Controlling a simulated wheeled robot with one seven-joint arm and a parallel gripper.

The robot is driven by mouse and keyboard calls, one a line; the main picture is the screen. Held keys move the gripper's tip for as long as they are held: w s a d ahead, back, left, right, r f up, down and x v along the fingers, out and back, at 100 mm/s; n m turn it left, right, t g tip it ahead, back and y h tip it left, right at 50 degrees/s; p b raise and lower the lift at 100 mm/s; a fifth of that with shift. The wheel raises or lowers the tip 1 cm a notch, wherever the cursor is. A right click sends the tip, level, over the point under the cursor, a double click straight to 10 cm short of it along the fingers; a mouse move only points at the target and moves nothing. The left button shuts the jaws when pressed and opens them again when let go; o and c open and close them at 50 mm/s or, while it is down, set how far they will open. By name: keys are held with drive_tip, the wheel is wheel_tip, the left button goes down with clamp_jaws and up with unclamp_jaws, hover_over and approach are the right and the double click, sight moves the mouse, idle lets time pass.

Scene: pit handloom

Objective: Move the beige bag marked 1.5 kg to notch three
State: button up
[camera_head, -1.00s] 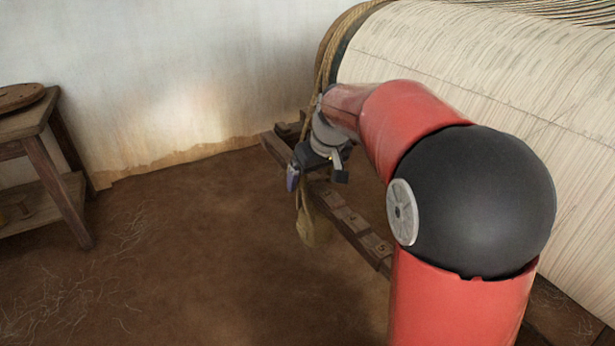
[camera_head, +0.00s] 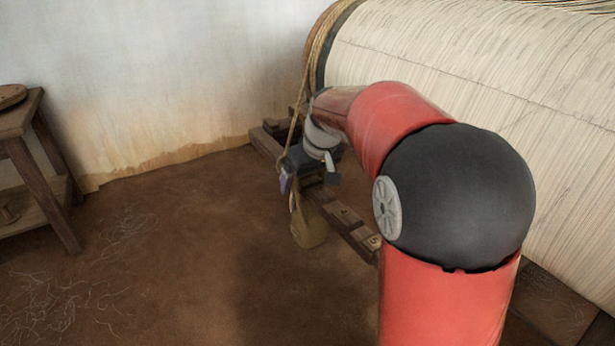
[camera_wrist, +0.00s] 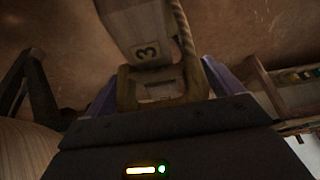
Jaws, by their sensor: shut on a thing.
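My gripper (camera_head: 287,178) is shut at the beam end of the loom, and the beige bag (camera_head: 310,229) hangs below it. In the wrist view, a tan loop (camera_wrist: 127,88) sits between my purple fingers. The 1.5 kg marking cannot be read. The notched wooden rail (camera_head: 345,213) runs behind the bag, with small pale plates along it. My gripper hides part of the rail.
A large warp roll (camera_head: 450,60) fills the right side, with a rope (camera_head: 304,90) hanging at its left end. A wooden side table (camera_head: 40,150) stands at the left by the wall. The earthen floor between table and rail is clear.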

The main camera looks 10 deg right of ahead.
drive_tip(key=shift+f, duration=0.1)
idle(0.7)
drive_tip(key=o, duration=1.7)
drive_tip(key=shift+o, duration=0.2)
drive_tip(key=shift+s+f, duration=0.1)
drive_tip(key=shift+f, duration=0.15)
drive_tip(key=v, duration=0.8)
drive_tip(key=shift+p, duration=0.3)
drive_tip(key=s+f+m+p, duration=0.1)
drive_tip(key=s, duration=1.2)
drive_tip(key=s+f+m+t+h+p, duration=0.1)
drive_tip(key=s+f+m+p, duration=0.1)
drive_tip(key=s, duration=1.1)
drive_tip(key=shift+a+f+m, duration=0.25)
drive_tip(key=shift+a+m, duration=0.05)
drive_tip(key=shift+a, duration=0.2)
